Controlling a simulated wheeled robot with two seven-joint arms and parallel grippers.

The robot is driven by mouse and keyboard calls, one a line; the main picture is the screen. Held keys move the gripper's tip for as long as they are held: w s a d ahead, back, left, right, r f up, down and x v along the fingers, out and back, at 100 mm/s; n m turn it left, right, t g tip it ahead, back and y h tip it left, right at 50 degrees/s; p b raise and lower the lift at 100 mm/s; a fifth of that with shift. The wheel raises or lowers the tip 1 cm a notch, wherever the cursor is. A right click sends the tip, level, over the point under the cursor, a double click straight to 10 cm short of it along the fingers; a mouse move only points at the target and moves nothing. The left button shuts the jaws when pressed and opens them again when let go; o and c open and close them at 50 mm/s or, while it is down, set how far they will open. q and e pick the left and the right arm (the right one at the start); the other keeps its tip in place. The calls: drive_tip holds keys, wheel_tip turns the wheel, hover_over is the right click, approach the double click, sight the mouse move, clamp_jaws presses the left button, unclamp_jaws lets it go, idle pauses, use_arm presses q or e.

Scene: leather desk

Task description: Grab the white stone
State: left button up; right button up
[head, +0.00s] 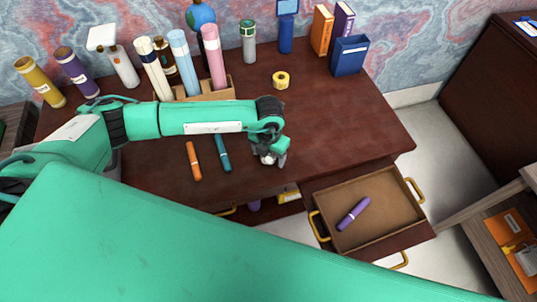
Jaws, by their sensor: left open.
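My left arm reaches in from the left over the desk (330,125). My left gripper (272,161) points down near the desk's front edge, with its jaws open. A small pale patch shows at the gripper, but I cannot tell whether it is the white stone or part of the gripper. I see no white stone clearly elsewhere; the wrist hides the desk beneath it. My right gripper is not in view.
An orange marker (193,160) and a teal marker (221,153) lie left of the gripper. A yellow tape roll (282,80) lies behind it. An open drawer (390,225) with a purple marker (353,213) juts out at front right. Bottles and rolled tubes line the back.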

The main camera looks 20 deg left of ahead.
use_arm(q)
drive_tip(key=c, duration=1.1)
drive_tip(key=shift+r, duration=0.1)
